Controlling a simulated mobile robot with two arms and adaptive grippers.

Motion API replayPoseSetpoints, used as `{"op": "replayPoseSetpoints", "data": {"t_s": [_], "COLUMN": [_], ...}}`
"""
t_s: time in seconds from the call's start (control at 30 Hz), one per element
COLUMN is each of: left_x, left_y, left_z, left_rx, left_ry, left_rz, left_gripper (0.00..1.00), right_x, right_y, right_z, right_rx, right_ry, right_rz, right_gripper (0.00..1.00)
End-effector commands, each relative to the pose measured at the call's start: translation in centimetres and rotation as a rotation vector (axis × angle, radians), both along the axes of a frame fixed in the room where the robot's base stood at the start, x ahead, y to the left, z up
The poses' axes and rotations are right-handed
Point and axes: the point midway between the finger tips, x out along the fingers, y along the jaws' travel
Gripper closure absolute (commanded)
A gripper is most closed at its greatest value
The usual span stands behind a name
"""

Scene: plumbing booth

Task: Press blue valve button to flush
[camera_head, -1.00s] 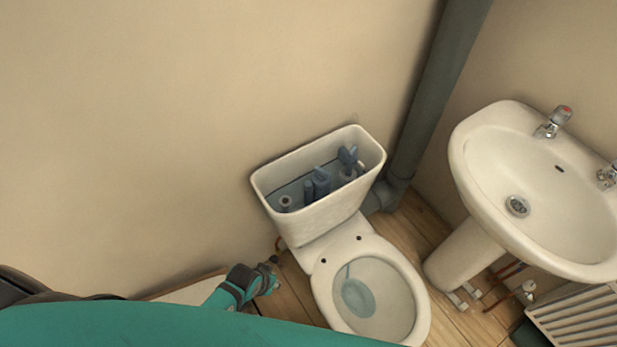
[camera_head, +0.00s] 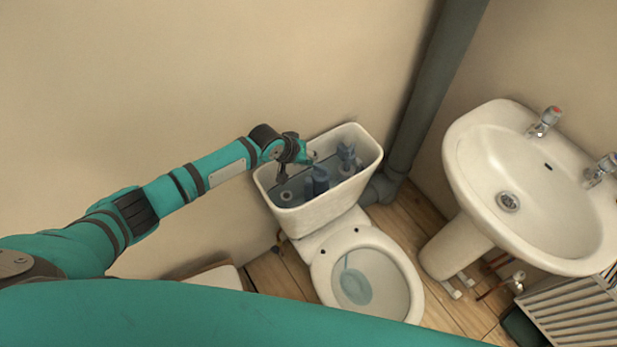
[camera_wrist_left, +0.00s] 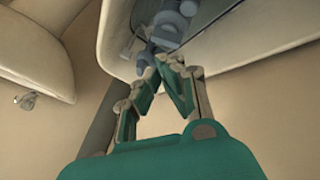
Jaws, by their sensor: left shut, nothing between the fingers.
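The open toilet cistern (camera_head: 320,215) stands behind the bowl with its lid off. Blue-grey valve parts (camera_head: 317,183) stand inside it; which of them is the blue valve button I cannot tell. My left gripper (camera_head: 283,176) reaches in from the left over the cistern's left back part, left of the central valve parts. In the left wrist view its fingers (camera_wrist_left: 170,64) are closed together and empty, near the cistern's rim. Blue-grey parts (camera_wrist_left: 166,30) show past the fingertips there; whether they touch is unclear. My right gripper is not in view.
The toilet bowl (camera_head: 403,291) is in front of the cistern. A white basin (camera_head: 540,210) stands to the right and a thick grey pipe (camera_head: 437,90) runs up the wall behind. The wall (camera_head: 180,80) at the back left is bare.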

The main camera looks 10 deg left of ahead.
Motion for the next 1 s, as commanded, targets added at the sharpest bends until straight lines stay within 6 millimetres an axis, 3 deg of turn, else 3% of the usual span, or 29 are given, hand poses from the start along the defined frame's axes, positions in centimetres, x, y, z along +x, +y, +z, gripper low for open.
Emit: {"op": "replayPoseSetpoints", "data": {"t_s": [0.13, 0.57, 0.77, 1.0], "left_x": [1.2, 1.3, 1.3, 1.3], "left_y": [1.0, 1.0, 1.0, 1.0], "left_z": [0.5, 0.2, -1.2, -4.5], "left_rx": [-0.006, -0.007, -0.006, -0.005], "left_ry": [-0.004, -0.004, -0.004, -0.004], "left_rz": [0.031, 0.033, 0.033, 0.031], "left_gripper": [1.00, 1.00, 1.00, 1.00], "right_x": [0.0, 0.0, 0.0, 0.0], "right_y": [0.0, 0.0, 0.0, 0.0], "right_z": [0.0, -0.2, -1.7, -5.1], "right_rx": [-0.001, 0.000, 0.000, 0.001], "right_ry": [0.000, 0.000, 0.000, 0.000], "right_rz": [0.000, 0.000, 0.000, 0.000], "right_gripper": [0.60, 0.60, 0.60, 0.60]}}
